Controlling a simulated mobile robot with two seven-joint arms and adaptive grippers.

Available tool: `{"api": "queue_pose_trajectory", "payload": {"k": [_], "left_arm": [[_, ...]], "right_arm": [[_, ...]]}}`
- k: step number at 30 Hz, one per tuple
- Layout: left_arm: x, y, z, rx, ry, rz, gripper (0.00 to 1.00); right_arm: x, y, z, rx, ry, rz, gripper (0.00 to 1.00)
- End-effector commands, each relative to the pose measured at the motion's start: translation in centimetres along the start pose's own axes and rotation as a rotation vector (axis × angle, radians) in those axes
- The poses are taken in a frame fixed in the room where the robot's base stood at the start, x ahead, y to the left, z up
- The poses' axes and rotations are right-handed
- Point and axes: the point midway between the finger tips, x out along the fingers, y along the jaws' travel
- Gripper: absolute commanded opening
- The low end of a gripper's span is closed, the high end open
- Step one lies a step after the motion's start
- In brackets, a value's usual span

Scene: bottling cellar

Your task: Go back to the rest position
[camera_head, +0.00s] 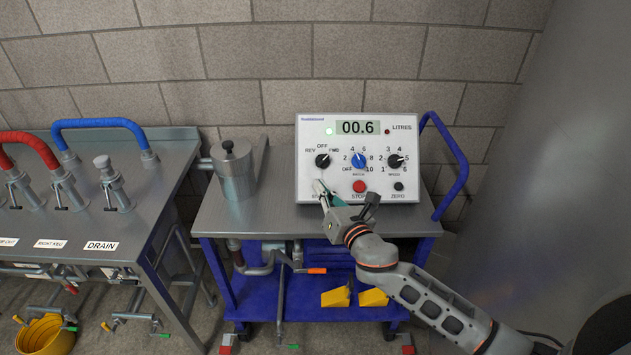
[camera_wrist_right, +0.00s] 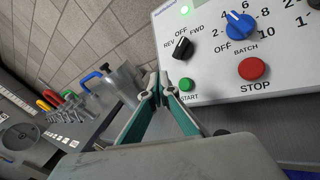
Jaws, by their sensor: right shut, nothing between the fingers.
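My right gripper (camera_head: 322,188) is shut and empty, in front of the lower left of the white control box (camera_head: 312,138). In the right wrist view its fingertips (camera_wrist_right: 162,84) are together just left of the green START button (camera_wrist_right: 187,84). I cannot tell whether they touch the box. In the head view the gripper hides most of START. The red STOP button (camera_head: 359,186) is uncovered to its right. The display (camera_head: 358,127) reads 00.6 litres and a green lamp (camera_head: 329,131) is lit. My left gripper is not in view.
The box stands on a blue cart with a grey top (camera_head: 285,215), beside a metal cylinder (camera_head: 235,175). A grey bench (camera_head: 150,215) with red and blue hoses stands left. A large grey surface (camera_head: 545,150) fills the right. Yellow wedges (camera_head: 372,297) lie on the lower shelf.

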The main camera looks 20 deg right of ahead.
Motion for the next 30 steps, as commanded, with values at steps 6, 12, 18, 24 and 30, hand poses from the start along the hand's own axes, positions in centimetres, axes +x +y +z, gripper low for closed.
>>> {"api": "queue_pose_trajectory", "payload": {"k": [6, 12, 18, 24, 30], "left_arm": [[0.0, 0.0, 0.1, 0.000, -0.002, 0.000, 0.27], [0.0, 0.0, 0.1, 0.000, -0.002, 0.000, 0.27], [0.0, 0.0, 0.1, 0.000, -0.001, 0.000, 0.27], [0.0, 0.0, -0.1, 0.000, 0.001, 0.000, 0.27], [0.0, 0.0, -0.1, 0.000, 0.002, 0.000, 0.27]], "right_arm": [[-0.5, -0.1, -0.8, 0.048, 0.016, -0.004, 0.00], [-5.3, -1.1, -8.0, 0.561, 0.143, -0.076, 0.00], [-14.1, -2.4, -16.7, 1.373, 0.243, -0.288, 0.00], [-23.0, -3.5, -22.3, 2.085, 0.186, -0.559, 0.00], [-28.2, -4.3, -24.4, 2.474, 0.069, -0.724, 0.00]]}}
